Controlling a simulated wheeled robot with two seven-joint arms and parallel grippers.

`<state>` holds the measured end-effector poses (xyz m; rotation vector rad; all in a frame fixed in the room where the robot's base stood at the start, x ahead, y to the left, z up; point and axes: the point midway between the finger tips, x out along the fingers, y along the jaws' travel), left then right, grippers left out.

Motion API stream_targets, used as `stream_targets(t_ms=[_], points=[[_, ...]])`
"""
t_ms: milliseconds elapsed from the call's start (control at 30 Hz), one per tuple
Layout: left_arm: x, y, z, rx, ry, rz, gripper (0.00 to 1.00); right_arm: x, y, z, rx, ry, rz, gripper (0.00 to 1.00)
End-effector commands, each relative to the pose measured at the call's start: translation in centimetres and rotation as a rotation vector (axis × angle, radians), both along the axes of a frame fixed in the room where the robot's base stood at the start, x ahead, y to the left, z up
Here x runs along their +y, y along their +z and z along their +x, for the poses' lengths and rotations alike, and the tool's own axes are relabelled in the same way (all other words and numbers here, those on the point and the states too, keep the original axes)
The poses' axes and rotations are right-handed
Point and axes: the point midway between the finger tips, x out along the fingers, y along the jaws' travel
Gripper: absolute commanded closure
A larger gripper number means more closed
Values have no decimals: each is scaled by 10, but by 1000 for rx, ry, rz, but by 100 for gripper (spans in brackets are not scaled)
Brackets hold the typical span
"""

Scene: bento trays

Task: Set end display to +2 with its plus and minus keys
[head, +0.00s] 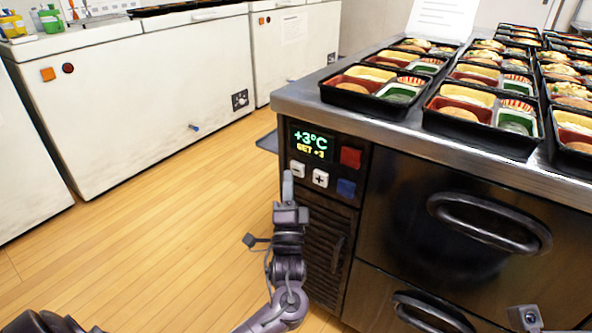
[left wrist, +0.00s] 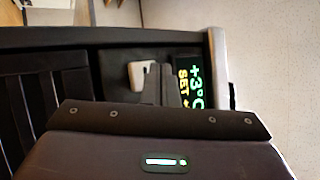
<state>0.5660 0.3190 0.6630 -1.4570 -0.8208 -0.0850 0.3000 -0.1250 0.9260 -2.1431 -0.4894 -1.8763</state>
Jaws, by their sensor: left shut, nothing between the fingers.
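The end display (head: 311,143) on the dark front of the steel counter reads "+3°C", with "SET +3" below it. It also shows, turned sideways, in the left wrist view (left wrist: 188,85). Under it sit the white minus key (head: 298,169) and the white plus key (head: 320,178). My left gripper (head: 288,178) is shut and empty, pointing upward, its tip beside the minus key's lower left and overlapping its edge. I cannot tell whether it touches. In the left wrist view a white key (left wrist: 143,74) shows beside the finger; the other is hidden. My right gripper's fingers are not visible.
A red key (head: 350,157) and a blue key (head: 346,188) sit right of the display and plus key. Bento trays (head: 483,137) fill the counter top. Drawer handles (head: 490,222) stick out at the right. White freezers (head: 130,95) stand at the back left, with open wooden floor between.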

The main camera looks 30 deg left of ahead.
Motion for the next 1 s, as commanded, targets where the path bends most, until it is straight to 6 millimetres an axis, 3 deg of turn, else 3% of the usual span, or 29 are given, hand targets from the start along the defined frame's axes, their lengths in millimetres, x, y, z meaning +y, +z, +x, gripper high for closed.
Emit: stream_targets(t_ms=[1000], points=[[-1, 0, 12, 0, 0, 0, 100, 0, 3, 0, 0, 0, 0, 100]])
